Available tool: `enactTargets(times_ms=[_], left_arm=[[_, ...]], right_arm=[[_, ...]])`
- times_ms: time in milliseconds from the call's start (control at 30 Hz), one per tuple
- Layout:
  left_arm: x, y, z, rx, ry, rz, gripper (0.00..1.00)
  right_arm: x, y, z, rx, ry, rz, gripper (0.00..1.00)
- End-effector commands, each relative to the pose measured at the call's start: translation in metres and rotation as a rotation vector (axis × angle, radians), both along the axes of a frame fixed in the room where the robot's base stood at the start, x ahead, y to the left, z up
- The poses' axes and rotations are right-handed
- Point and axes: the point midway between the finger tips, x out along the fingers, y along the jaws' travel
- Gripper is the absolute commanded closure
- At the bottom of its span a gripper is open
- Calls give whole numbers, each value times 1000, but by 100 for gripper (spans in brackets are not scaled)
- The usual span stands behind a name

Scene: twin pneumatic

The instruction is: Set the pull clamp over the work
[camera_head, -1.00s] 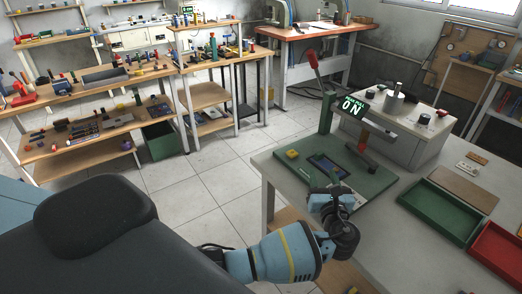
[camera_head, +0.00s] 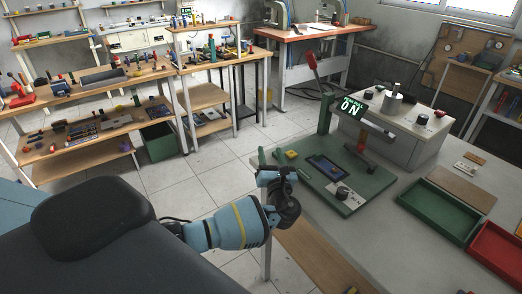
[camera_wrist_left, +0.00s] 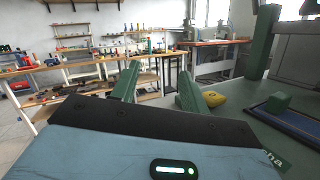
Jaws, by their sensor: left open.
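The pull clamp stands on a green base plate (camera_head: 352,198) on the grey table. My left gripper (camera_head: 277,168) is off the plate's left edge, apart from clamp and work. In the left wrist view its two green fingers (camera_wrist_left: 158,88) are spread with nothing between them. My right gripper is out of view.
Green (camera_head: 440,213) and red (camera_head: 497,255) trays lie to the right. Open floor lies left of the table.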

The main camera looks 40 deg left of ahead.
Motion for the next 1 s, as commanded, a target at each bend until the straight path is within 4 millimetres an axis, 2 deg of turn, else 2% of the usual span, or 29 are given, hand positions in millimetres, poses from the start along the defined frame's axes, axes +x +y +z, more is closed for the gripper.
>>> enactTargets(times_ms=[100, 300, 1000], left_arm=[[-2, 16, 3, 27, 1, 15, 55], [-4, 31, 7, 50, 0, 30, 55], [-5, 33, 5, 48, 1, 29, 55]], right_arm=[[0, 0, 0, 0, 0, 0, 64], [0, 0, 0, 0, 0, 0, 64], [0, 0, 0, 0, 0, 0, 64]])
